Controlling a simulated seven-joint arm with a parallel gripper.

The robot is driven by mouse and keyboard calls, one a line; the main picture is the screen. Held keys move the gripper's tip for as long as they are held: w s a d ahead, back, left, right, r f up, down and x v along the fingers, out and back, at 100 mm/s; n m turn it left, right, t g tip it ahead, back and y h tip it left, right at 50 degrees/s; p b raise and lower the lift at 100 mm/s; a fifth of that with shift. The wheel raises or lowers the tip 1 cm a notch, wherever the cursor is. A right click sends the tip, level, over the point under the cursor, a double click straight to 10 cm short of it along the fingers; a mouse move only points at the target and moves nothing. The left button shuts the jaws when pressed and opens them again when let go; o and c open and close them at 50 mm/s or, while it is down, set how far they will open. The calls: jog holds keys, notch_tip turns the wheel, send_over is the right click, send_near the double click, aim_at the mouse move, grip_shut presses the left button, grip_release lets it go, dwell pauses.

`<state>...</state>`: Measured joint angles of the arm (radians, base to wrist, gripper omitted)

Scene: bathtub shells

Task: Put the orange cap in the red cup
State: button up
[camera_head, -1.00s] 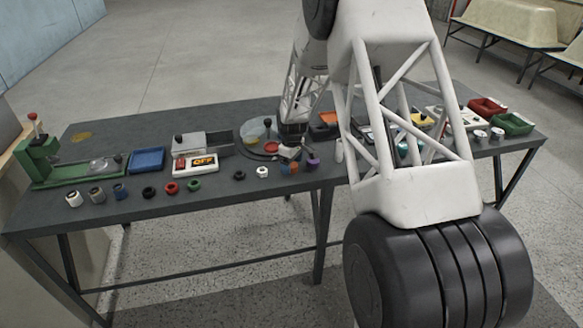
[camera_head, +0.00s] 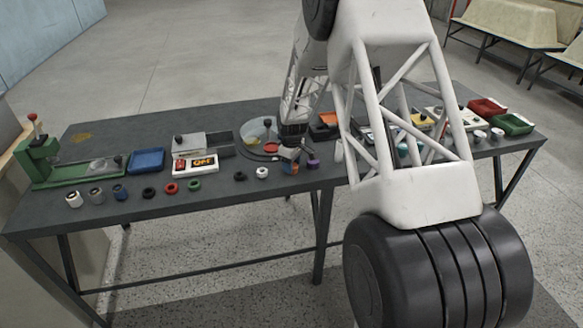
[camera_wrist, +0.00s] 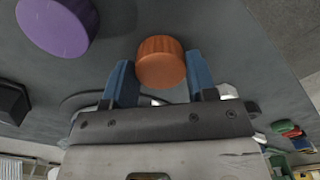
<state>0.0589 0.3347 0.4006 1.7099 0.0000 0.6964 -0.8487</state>
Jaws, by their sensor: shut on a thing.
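The orange cap (camera_wrist: 161,62) sits between the two blue fingers of my gripper (camera_wrist: 161,80) in the wrist view, with a finger against each side. It also shows small in the head view (camera_head: 291,169), directly below my gripper (camera_head: 290,156), at the table's front part. A small red round shape, which may be the red cup (camera_head: 271,147), shows in the round turntable-like station just behind and left of my gripper. Its opening is too small to make out.
A purple cap (camera_wrist: 57,25) stands close beside the orange one; it also shows in the head view (camera_head: 313,163). A white nut-like piece (camera_head: 262,172) lies to the left. The round station (camera_head: 246,130) has a black-topped knob (camera_head: 267,121). My arm hides part of the table's right half.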

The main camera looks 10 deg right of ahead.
jog(key=shift+r, duration=0.2)
jog(key=shift+r, duration=0.45)
jog(key=shift+s+r, duration=0.15)
jog(key=shift+r, duration=0.45)
jog(key=shift+s+r, duration=0.15)
jog(key=shift+r, duration=0.45)
jog(key=s+r, duration=0.1)
jog(key=s, duration=1.4)
jog(key=shift+s+a+r, duration=0.15)
jog(key=shift+a+r, duration=0.05)
jog(key=shift+a, duration=0.25)
jog(key=w+a+r, duration=0.2)
jog(key=w+a, duration=0.2)
jog(key=w, duration=0.9)
jog(key=shift+w, duration=0.15)
jog(key=shift+w+r, duration=0.1)
